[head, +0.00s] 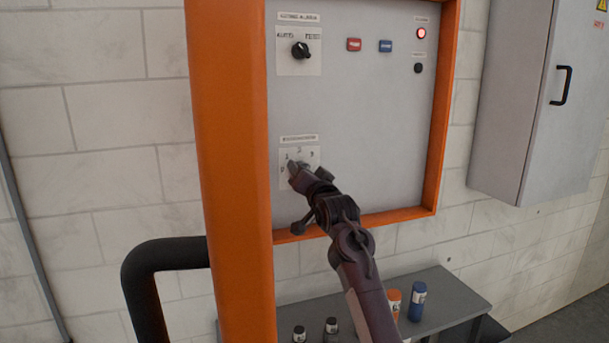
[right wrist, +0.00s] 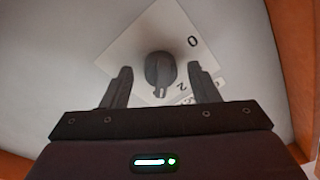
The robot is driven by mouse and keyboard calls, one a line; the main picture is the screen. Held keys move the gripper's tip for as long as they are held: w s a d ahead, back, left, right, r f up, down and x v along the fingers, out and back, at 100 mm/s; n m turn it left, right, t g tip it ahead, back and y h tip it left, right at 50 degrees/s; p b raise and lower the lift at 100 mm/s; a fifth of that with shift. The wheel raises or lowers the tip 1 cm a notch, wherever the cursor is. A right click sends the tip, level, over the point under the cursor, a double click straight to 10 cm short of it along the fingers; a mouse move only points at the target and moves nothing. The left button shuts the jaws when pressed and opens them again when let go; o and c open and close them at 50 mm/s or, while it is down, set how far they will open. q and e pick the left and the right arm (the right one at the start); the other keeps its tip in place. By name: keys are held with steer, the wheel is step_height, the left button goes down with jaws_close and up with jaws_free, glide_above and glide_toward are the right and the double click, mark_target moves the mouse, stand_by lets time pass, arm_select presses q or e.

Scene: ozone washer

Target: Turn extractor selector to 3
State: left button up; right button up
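The extractor selector is a dark rotary knob (right wrist: 160,70) on a white plate (right wrist: 125,50) with printed numbers. The plate (head: 313,155) also shows low on the grey panel in the head view, with the knob mostly hidden by my gripper. My right gripper (head: 301,172) is at the selector. In the right wrist view the right gripper (right wrist: 160,84) is open, with one finger on each side of the knob and gaps between. A pale mark on the knob lies near the 2; I cannot tell the exact setting. My left gripper is out of view.
An orange frame (head: 229,150) borders the panel. Above are another selector (head: 300,50), a red button (head: 354,44), a blue button (head: 385,46) and a lit red lamp (head: 421,33). A grey bench (head: 450,290) with several bottles stands below. A grey cabinet (head: 520,100) hangs right.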

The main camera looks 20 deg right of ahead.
steer(key=s+b, duration=0.3)
steer(key=s, duration=0.4)
steer(key=shift+s+f, duration=0.35)
steer(key=shift+f, duration=0.1)
steer(key=shift+d, duration=0.15)
